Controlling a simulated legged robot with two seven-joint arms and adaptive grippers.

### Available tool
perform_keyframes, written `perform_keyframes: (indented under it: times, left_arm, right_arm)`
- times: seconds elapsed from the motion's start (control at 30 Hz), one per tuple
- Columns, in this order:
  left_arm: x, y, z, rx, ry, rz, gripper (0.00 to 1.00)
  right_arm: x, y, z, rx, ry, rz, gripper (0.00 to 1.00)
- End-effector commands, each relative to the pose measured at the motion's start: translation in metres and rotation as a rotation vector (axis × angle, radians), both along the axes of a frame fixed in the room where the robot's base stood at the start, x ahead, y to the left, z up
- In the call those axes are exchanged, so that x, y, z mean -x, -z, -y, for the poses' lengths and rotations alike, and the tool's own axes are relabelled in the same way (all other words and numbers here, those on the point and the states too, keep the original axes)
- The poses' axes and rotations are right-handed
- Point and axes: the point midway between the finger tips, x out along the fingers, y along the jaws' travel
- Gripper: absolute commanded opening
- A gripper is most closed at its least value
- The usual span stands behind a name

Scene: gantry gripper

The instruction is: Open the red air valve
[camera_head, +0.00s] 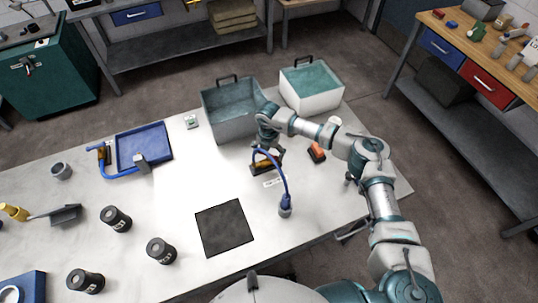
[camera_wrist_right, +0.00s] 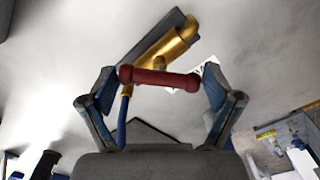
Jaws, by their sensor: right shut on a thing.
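The red air valve handle (camera_wrist_right: 160,77) is a short dark-red bar across a brass pipe (camera_wrist_right: 165,48) in the right wrist view. The brass fitting sits on a dark stand, with a blue hose (camera_wrist_right: 122,120) below it. My right gripper (camera_wrist_right: 158,88) has one finger at each end of the red bar and is shut on it. In the head view my right gripper (camera_head: 264,147) is at the brass fitting (camera_head: 262,163) and partly hides it; the red bar cannot be made out there. My left gripper is not in view.
The blue hose (camera_head: 283,178) arches from the fitting to a grey base. A grey bin (camera_head: 232,118) and a white bin (camera_head: 318,100) stand behind. An orange-and-black object (camera_head: 317,152) lies to the right. A dark mat (camera_head: 224,228) and black canisters (camera_head: 116,219) are to the left.

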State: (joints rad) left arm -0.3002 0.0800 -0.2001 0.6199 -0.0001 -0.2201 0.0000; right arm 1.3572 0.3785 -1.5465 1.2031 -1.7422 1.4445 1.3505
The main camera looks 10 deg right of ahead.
Motion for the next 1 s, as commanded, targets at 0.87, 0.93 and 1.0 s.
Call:
perform_keyframes:
  times: [0.87, 0.93, 1.0]
  left_arm:
    - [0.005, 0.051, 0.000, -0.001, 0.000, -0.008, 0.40]
    - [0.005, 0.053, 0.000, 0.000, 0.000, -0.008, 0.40]
    - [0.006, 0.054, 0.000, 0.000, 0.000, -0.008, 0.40]
  right_arm:
    - [0.002, 0.002, 0.000, -0.004, -0.770, -0.002, 0.55]
    - [0.002, 0.002, 0.000, -0.004, -0.808, -0.002, 0.55]
    - [0.003, 0.002, 0.000, -0.004, -0.841, -0.003, 0.55]
